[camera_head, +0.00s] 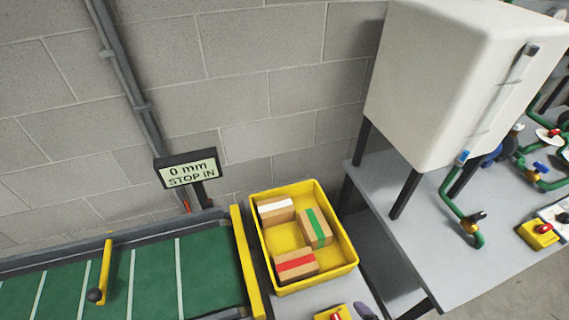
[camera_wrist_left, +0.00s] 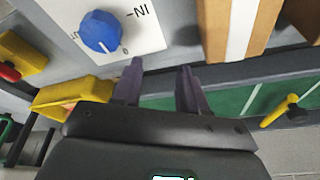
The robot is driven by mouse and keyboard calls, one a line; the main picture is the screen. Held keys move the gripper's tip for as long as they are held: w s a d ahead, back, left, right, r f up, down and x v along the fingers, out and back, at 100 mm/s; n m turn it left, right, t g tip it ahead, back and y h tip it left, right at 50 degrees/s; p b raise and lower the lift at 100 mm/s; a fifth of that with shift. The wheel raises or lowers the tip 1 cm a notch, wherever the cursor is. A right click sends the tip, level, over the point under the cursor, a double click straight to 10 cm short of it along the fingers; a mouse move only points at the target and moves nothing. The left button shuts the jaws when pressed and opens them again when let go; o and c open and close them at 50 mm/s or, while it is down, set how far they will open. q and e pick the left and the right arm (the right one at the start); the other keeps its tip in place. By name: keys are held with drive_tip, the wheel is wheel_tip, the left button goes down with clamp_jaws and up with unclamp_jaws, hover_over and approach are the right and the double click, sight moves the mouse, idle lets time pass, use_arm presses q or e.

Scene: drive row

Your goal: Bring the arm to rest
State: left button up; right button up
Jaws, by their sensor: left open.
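My left gripper (camera_wrist_left: 158,85) shows in the left wrist view with its two dark purple fingers apart. Nothing is held between them. Beyond the fingertips is a white panel with a blue knob (camera_wrist_left: 102,31), and a brown box with a white stripe (camera_wrist_left: 243,28) is to the right; both look apart from the fingers. In the head view only a small dark purple tip shows at the bottom edge, perhaps a finger of this gripper; the rest of the arm is out of frame. My right gripper is in neither view.
In the head view a yellow bin (camera_head: 349,254) holds three striped boxes. A green belt (camera_head: 150,280) with a yellow lever (camera_head: 105,270) lies left, below a sign (camera_head: 187,172) reading "0 mm STOP IN". A white tank (camera_head: 440,75) stands over the grey table (camera_head: 440,240) at right.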

use_arm(q)
drive_tip(key=shift+d+f, duration=0.1)
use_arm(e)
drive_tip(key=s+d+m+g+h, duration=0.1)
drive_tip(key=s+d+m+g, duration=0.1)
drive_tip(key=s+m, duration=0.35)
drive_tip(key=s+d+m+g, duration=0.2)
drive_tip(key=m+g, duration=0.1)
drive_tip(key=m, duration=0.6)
use_arm(q)
wheel_tip(320, 180, up, 31)
drive_tip(key=p, duration=3)
drive_tip(key=shift+p, duration=0.4)
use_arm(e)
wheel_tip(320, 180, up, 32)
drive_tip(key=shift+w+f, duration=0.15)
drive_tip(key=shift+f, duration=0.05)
use_arm(q)
drive_tip(key=shift+f, duration=0.15)
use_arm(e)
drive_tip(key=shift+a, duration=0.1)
